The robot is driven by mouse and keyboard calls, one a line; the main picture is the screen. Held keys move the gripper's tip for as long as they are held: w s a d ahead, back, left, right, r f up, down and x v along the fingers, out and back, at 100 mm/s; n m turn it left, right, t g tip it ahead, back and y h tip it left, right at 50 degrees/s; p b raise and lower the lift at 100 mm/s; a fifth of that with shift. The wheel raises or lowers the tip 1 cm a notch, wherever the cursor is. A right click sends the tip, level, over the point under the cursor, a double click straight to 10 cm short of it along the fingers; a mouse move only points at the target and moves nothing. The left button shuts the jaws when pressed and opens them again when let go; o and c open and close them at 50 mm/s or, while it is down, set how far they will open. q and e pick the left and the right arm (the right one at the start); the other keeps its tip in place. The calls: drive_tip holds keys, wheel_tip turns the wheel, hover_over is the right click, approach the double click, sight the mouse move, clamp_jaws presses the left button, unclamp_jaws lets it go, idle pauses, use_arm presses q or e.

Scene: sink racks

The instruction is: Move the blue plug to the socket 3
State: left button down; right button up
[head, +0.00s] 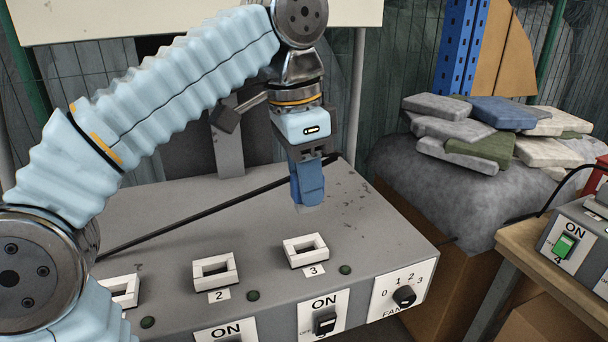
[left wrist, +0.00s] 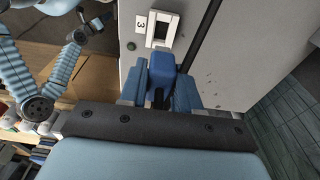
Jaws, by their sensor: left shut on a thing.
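My left gripper (head: 308,156) is shut on the blue plug (head: 307,186) and holds it above the grey panel (head: 150,235), behind socket 3 in the head view. The plug points downward there. The white frame of socket 3 (head: 306,251) stands in front of the plug, apart from it. In the left wrist view the blue plug (left wrist: 161,68) sits between the jaws (left wrist: 160,92), with the socket 3 frame (left wrist: 160,32) just beyond its tip.
Socket 2 (head: 215,271) lies left of socket 3, with another socket frame (head: 121,291) at the far left, partly hidden by my arm. A black cable (head: 215,212) crosses the panel. A fan knob (head: 404,296) and switch (head: 325,322) are on the front face.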

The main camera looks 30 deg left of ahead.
sight(304, 210)
use_arm(q)
drive_tip(key=shift+a, duration=0.1)
drive_tip(key=shift+s+f, duration=0.15)
wheel_tip(304, 210, down, 6)
drive_tip(key=b, duration=0.4)
drive_tip(key=shift+r+b, duration=0.25)
drive_tip(key=shift+b, duration=0.05)
drive_tip(key=shift+r+p, duration=0.1)
drive_tip(key=shift+p, duration=0.5)
idle(1.1)
drive_tip(key=shift+f+b, duration=1.1)
drive_tip(key=shift+f, duration=0.35)
drive_tip(key=c, duration=0.7)
unclamp_jaws()
drive_tip(key=shift+c, duration=0.2)
